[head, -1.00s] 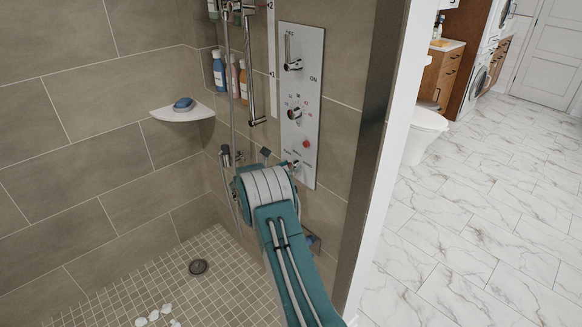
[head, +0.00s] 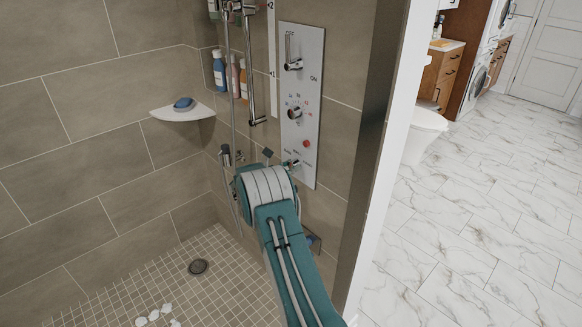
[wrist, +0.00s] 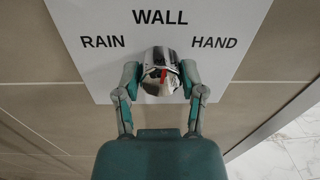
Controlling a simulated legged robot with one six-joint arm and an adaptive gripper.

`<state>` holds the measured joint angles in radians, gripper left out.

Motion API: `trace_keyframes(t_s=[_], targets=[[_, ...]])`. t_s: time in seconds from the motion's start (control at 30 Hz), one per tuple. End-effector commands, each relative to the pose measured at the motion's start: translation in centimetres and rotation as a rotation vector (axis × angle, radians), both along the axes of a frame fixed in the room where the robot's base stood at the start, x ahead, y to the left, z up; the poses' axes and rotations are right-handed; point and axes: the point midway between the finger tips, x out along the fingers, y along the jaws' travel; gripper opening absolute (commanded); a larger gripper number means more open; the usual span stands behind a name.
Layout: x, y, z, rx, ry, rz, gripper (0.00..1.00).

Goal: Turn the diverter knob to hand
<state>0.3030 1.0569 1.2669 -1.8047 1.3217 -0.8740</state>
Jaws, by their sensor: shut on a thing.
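The diverter knob (wrist: 160,72) is a shiny chrome knob with a red mark, on a white panel (wrist: 90,20) lettered RAIN at left, WALL at top and HAND at right. The red mark is near the knob's middle, just below WALL and slightly right of centre. My gripper (wrist: 160,80) is shut on the knob, with one finger on its left side and one on its right. In the head view the knob (head: 294,163) shows low on the panel (head: 312,110), just beyond my arm; most of the gripper is hidden there.
Above on the panel are a middle knob (head: 295,113) and a top lever handle (head: 292,63). A vertical shower rail (head: 250,70) stands to the left. A corner shelf (head: 182,114) holds blue soap. The wall's edge (head: 372,150) is close on the right.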

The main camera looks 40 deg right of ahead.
Motion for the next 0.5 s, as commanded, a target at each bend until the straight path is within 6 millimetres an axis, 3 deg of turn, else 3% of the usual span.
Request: trace_keyframes(t_s=[0.5], targets=[[0.15, 0.08, 0.14, 0.036, -0.459, 0.009, 0.05]])
